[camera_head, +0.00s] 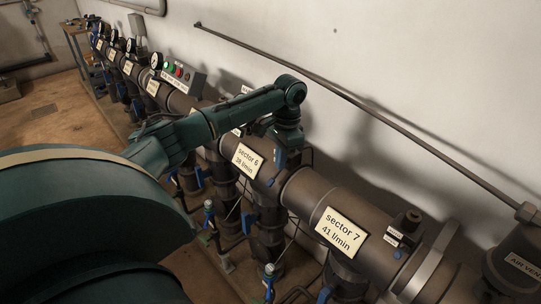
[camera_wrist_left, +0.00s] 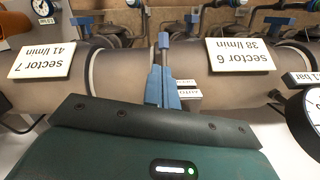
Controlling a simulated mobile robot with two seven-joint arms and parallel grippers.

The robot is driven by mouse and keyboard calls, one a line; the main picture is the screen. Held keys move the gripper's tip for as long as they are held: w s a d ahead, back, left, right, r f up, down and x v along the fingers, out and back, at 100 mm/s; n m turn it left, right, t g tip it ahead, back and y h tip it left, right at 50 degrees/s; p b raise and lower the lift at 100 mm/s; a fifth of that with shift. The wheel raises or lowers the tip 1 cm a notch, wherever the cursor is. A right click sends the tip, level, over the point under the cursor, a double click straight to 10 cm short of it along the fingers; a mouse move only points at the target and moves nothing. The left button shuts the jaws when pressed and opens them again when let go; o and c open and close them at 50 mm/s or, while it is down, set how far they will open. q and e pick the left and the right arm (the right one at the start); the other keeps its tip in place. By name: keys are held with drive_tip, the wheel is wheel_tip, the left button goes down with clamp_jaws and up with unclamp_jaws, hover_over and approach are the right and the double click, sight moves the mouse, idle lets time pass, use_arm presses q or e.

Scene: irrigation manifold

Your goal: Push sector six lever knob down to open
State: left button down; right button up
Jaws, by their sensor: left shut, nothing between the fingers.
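The sector 6 sign (camera_head: 247,160) is on the brown manifold pipe, and it shows upside down in the wrist view (camera_wrist_left: 240,55). A lever with a blue knob (camera_wrist_left: 163,40) on a grey stem stands at the pipe between the sector 6 and sector 7 signs. My left gripper (camera_head: 279,160) points down over the pipe, right of the sector 6 sign. Its blue fingers (camera_wrist_left: 165,72) are shut and empty. In the wrist view their tips lie over the lever's stem, just short of the knob; I cannot tell whether they touch it.
The sector 7 sign (camera_head: 341,232) is nearer along the pipe. A pressure gauge (camera_wrist_left: 307,112) is close on the right in the wrist view. A long wall rail (camera_head: 370,105) runs behind my arm. A button box (camera_head: 180,73) stands farther back. Valves and thin pipes crowd the area below.

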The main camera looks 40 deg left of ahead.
use_arm(q)
drive_tip(key=shift+w+d+r, duration=0.15)
drive_tip(key=shift+w+r, duration=0.1)
drive_tip(key=shift+w, duration=0.1)
drive_tip(key=shift+f, duration=0.1)
use_arm(e)
drive_tip(key=shift+r, duration=0.3)
use_arm(q)
wheel_tip(320, 180, up, 13)
drive_tip(key=w, duration=0.1)
drive_tip(key=shift+d+p, duration=0.15)
drive_tip(key=shift+p, duration=0.2)
use_arm(e)
drive_tip(key=f, duration=0.1)
drive_tip(key=d+f, duration=0.1)
drive_tip(key=f, duration=0.1)
drive_tip(key=shift+s+d+m+g+h, duration=0.3)
drive_tip(key=shift+s+g+h, duration=0.1)
